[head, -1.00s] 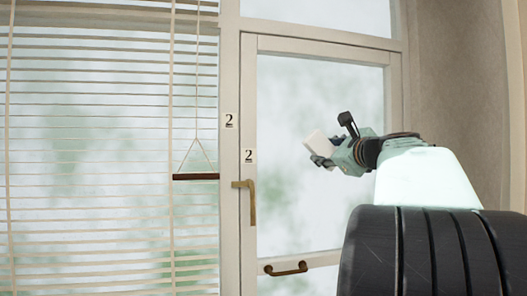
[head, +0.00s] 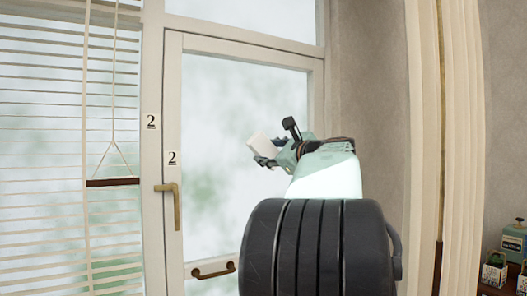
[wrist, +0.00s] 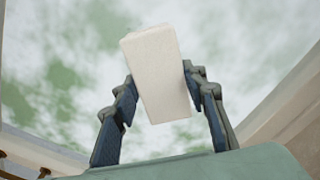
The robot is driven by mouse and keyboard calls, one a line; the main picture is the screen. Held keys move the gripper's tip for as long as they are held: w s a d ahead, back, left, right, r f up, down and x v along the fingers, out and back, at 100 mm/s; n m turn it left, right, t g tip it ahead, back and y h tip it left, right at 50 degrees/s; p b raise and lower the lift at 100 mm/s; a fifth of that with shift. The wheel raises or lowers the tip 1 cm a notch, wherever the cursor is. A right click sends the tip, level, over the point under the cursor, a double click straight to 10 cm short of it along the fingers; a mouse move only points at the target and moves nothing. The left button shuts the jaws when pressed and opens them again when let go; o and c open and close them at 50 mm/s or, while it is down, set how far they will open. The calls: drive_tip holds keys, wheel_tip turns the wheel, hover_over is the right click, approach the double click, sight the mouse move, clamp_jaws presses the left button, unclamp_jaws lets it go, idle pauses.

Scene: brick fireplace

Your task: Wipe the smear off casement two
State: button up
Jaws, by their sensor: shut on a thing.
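Casement two (head: 174,110) is a cream-framed window, shut, with a "2" plate (head: 172,158) on its left stile. Its pane (head: 215,110) shows blurred white and green; I cannot tell a smear apart from the view through the glass. My gripper (head: 265,158) is shut on a white block (head: 260,147), in front of the pane's right part. In the wrist view the white block (wrist: 158,75) is tilted between the two dark fingers, with the pane behind it. I cannot tell whether the block touches the glass.
A brass lever handle (head: 176,203) and a lower pull handle (head: 213,270) are on the casement. A slatted blind (head: 45,150) with a cord and dark bar (head: 112,182) hangs at left. A cream curtain (head: 460,130) and shelf items (head: 512,243) are at right.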

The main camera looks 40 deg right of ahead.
drive_tip(key=shift+s+d+p, duration=0.15)
drive_tip(key=shift+d+p, duration=0.05)
drive_tip(key=shift+d, duration=0.4)
drive_tip(key=shift+s+d+p, duration=0.15)
drive_tip(key=shift+d, duration=0.45)
drive_tip(key=b+v, duration=0.1)
drive_tip(key=v, duration=0.5)
drive_tip(key=shift+b, duration=0.35)
drive_tip(key=shift+s, duration=0.15)
drive_tip(key=v, duration=0.2)
drive_tip(key=shift+s+a+b, duration=0.15)
drive_tip(key=shift+s+b, duration=0.15)
drive_tip(key=shift+s, duration=0.05)
drive_tip(key=shift+f, duration=0.15)
